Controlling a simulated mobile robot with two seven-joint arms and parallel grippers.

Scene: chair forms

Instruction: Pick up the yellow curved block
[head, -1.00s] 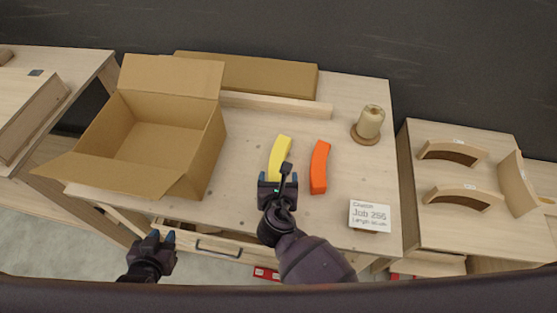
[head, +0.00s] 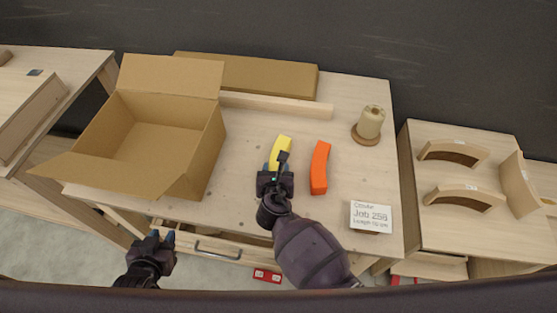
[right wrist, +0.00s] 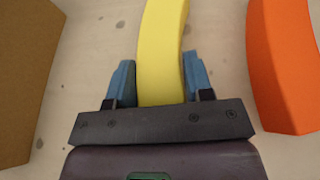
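The yellow curved block (head: 283,143) lies on the workbench, its near part hidden by my right gripper in the head view. My right gripper (head: 275,167) is low over the near end of the block. In the right wrist view, the blue fingers stand on both sides of the yellow block (right wrist: 162,45), very close to its sides; I cannot tell whether they touch it. My left gripper (head: 162,239) is open and empty in front of the workbench's front edge.
An orange curved block (head: 319,168) lies just right of the yellow one. An open cardboard box (head: 203,150) stands at the left. A spool (head: 370,122), a job card (head: 371,216), and a wooden strip (head: 285,107) are also on the workbench (head: 240,205).

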